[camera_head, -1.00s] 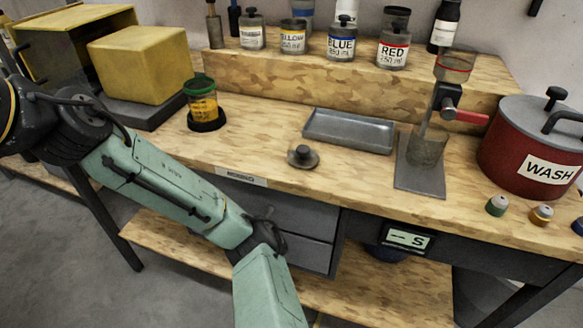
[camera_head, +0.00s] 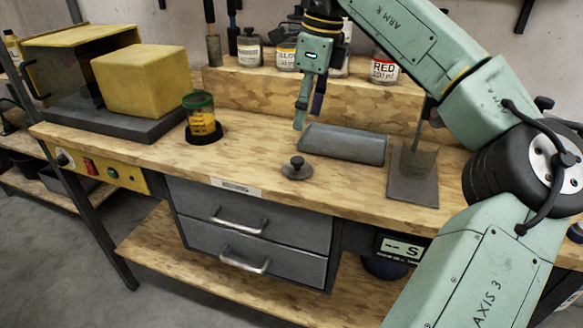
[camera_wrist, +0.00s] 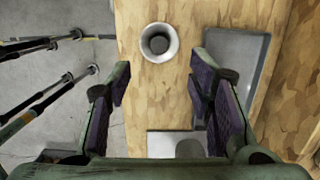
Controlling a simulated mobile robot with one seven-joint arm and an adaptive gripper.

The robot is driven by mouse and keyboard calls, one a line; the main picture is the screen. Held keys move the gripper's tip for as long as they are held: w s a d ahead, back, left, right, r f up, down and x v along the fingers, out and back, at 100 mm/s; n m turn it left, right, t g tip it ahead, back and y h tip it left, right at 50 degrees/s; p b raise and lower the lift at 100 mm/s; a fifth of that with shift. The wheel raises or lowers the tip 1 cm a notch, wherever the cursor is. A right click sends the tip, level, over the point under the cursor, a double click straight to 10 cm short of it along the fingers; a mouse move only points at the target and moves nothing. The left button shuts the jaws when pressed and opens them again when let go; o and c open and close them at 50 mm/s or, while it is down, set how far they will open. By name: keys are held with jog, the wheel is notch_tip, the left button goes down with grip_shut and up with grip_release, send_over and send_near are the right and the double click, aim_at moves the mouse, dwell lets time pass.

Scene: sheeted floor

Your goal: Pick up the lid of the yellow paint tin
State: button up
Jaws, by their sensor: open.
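My gripper (camera_head: 308,113) is open and empty, pointing down above the bench, behind and higher than the lid. In the wrist view, the dark-padded fingers (camera_wrist: 159,82) are spread wide, and the lid lies beyond their tips, touching neither.
A grey tray (camera_head: 345,149) lies behind and right of the lid. A green-rimmed cup of yellow paint (camera_head: 202,118) stands left. Bare wood surrounds the lid. My arm hides the right side of the bench.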

send_over(298, 159)
jog(key=d, duration=0.1)
notch_tip(298, 159, down, 5)
jog(key=shift+r, duration=0.15)
jog(key=shift+a+f+p, duration=0.25)
jog(key=shift+f+p, duration=0.2)
jog(key=shift+f, duration=1.05)
jog(key=shift+a+f+p, duration=0.2)
jog(key=shift+f+p, duration=0.25)
jog(key=shift+f, duration=1)
jog(key=shift+c, duration=0.5)
jog(key=c, duration=0.9)
jog(key=shift+r, duration=0.1)
